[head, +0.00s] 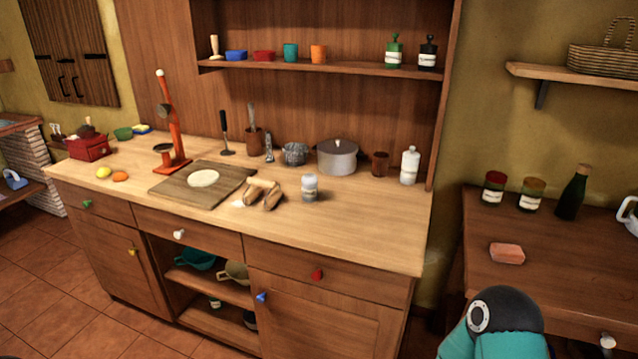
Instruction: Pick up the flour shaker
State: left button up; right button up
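A small pale grey shaker-like jar with a light label (310,187), likely the flour shaker, stands upright on the wooden counter (370,222), near its front edge. I cannot read its label. A taller white bottle with a label (410,166) stands farther back at the counter's right end. Neither gripper is in view. Only a teal and black part of my own arm shows at the bottom right, apart from the counter.
A lidded pot (337,156) and brown cup (380,164) stand behind. The counter right of the jar is clear. A side table (550,245) is at right.

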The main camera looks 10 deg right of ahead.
aim_at(310, 181)
jog(key=i, duration=0.85)
